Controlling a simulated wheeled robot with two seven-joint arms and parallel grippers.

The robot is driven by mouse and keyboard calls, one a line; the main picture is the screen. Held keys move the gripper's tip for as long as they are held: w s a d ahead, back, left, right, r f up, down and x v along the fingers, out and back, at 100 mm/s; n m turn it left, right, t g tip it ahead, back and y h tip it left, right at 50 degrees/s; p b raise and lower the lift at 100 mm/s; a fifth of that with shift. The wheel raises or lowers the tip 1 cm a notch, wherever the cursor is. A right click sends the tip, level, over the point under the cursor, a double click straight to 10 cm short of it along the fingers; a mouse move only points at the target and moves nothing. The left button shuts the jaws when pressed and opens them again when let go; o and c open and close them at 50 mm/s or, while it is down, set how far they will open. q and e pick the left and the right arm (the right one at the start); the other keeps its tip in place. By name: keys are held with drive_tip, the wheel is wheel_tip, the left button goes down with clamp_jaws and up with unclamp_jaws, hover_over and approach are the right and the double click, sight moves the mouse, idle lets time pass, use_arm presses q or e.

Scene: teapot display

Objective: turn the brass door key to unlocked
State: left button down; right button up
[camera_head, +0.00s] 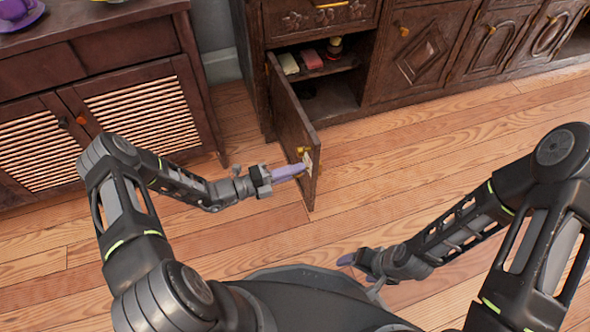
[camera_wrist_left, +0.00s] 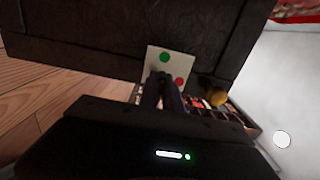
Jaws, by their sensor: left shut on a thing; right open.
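An open cabinet door (camera_head: 292,125) carries a pale plate (camera_head: 307,160) near its free edge. In the left wrist view the plate (camera_wrist_left: 154,62) has a green dot at its top and a red dot at its lower right. My left gripper (camera_head: 301,169) is at the plate, shut on the brass key; its fingertips (camera_wrist_left: 163,78) lie between the dots and hide the key, so its angle cannot be told. A brass knob (camera_wrist_left: 218,98) is beside the plate. My right gripper (camera_head: 347,260) is open and empty, low over the floor near my base.
The open cabinet (camera_head: 330,92) holds a few small items on a shelf (camera_head: 311,62). A louvred cabinet (camera_head: 140,112) stands at the left, with a purple cup (camera_head: 14,10) on top. Wooden floor (camera_head: 420,145) is clear between the door and my right arm.

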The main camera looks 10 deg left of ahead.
idle(0.3)
use_arm(q)
drive_tip(key=c, duration=1.5)
unclamp_jaws()
drive_tip(key=shift+c, duration=0.2)
drive_tip(key=p+v, duration=0.1)
drive_tip(key=v, duration=0.6)
drive_tip(key=shift+s+a, duration=0.25)
drive_tip(key=shift+a, duration=0.1)
